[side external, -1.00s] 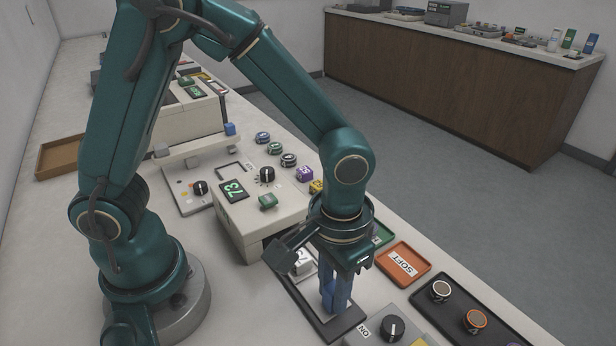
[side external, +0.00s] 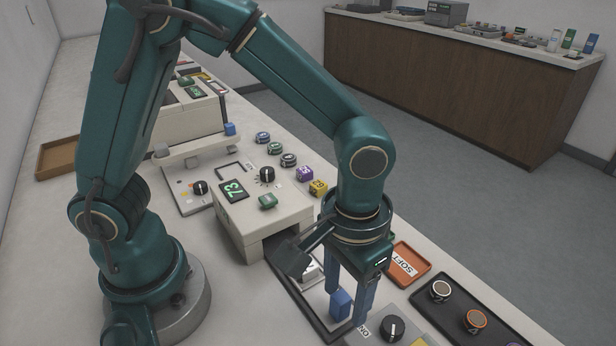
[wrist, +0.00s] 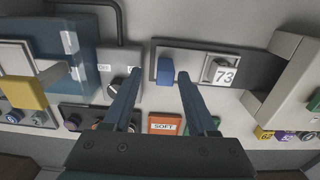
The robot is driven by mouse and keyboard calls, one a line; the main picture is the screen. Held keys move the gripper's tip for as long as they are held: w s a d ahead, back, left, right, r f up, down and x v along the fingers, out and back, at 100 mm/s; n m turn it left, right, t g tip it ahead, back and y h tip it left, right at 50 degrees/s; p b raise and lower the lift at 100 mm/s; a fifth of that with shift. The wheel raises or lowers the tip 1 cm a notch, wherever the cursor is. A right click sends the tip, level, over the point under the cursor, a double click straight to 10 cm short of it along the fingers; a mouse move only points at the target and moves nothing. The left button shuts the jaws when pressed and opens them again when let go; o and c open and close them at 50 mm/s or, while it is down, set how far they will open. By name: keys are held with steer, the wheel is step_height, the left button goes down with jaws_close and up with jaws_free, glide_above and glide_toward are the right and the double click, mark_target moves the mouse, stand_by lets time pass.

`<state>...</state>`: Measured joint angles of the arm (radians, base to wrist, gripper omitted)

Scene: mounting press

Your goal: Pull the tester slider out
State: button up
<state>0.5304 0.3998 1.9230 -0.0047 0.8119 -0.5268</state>
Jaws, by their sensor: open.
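The tester is a beige box (side external: 262,212) with a green "73" display on top. Its slider, a pale plate on a dark track (side external: 287,293), extends out of the opening in the box's front. A blue handle (side external: 341,304) stands on the slider's outer end; it also shows in the wrist view (wrist: 165,75).
An orange "SOFT" tray (side external: 409,263) lies beside the track. A black tray with round samples (side external: 460,312) and a control box with a black knob (side external: 391,328) stand close to the gripper. Purple and yellow cubes (side external: 303,174) sit behind the tester.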

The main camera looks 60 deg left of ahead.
steer(key=shift+r, duration=1.65)
steer(key=shift+w+a+r, duration=0.15)
steer(key=shift+w+a, duration=0.05)
steer(key=w+a+r+n+t, duration=0.1)
steer(key=a+r+n+t, duration=0.1)
steer(key=a+r, duration=0.25)
steer(key=s+a+r+m+t, duration=0.2)
steer(key=s+a+r+t, duration=0.1)
steer(key=s+a, duration=0.3)
steer(key=shift+s+a+t, duration=0.3)
steer(key=shift+s+a, duration=0.05)
steer(key=shift+a, duration=0.75)
